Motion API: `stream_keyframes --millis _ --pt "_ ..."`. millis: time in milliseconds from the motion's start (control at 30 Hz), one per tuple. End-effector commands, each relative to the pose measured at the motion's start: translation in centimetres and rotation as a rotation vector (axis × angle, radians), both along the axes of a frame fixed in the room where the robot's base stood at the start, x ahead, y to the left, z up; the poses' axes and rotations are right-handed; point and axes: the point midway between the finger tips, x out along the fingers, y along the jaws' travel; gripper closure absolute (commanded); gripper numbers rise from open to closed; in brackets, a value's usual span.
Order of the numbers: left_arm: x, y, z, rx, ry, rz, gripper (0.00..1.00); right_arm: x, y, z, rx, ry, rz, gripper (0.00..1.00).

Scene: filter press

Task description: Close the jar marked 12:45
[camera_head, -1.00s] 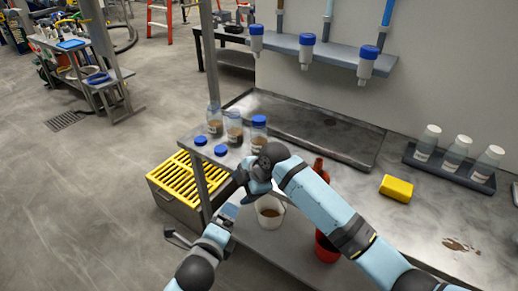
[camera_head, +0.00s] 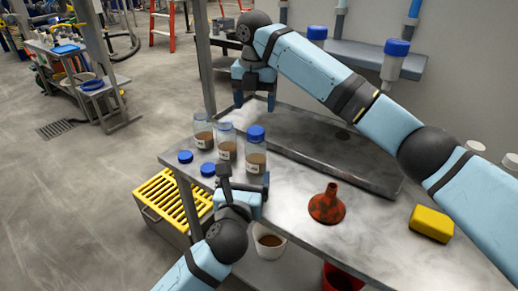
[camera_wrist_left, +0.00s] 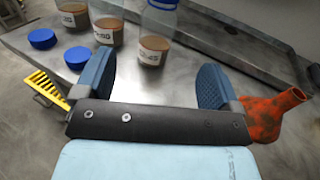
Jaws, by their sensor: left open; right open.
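Three clear jars with brown contents stand in a row: a left jar (camera_head: 203,137), a middle jar (camera_head: 227,150) and a right jar (camera_head: 255,162). The right jar wears a blue lid (camera_head: 256,133); the other two look open. Two loose blue lids (camera_head: 185,157) (camera_head: 207,169) lie in front of them. Their labels are too blurred to read surely, also in the left wrist view (camera_wrist_left: 102,35). My left gripper (camera_head: 245,183) is open and empty, just in front of the right jar. My right gripper (camera_head: 254,104) is open and empty, above and behind the jars.
A rusty red funnel (camera_head: 326,207) stands on the bench right of my left gripper. A yellow sponge (camera_head: 431,223) lies further right. A shallow metal tray (camera_head: 330,150) is behind. A white bucket (camera_head: 268,243) and a yellow-grated box (camera_head: 170,205) are below.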

Motion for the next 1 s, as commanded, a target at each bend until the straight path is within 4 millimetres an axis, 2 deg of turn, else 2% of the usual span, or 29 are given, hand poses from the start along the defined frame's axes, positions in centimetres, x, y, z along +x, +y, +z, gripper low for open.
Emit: stream_keyframes --millis 400,567,667,1000 --pt "0.1 0.0 0.0 0.007 -0.003 0.000 0.11 0.0 -0.1 0.1 -0.004 0.001 0.004 0.29" --pt "1.0 -0.2 0.1 0.006 -0.004 0.001 0.11 0.0 -0.1 0.1 -0.003 0.001 0.004 0.29" --pt "2.4 -0.5 0.1 0.005 -0.005 0.001 0.11 0.0 -0.1 0.1 -0.003 0.001 0.004 0.29" --pt "9.0 -1.7 0.1 0.007 -0.003 0.001 0.11 0.0 -0.1 0.1 -0.003 0.001 0.004 0.29"
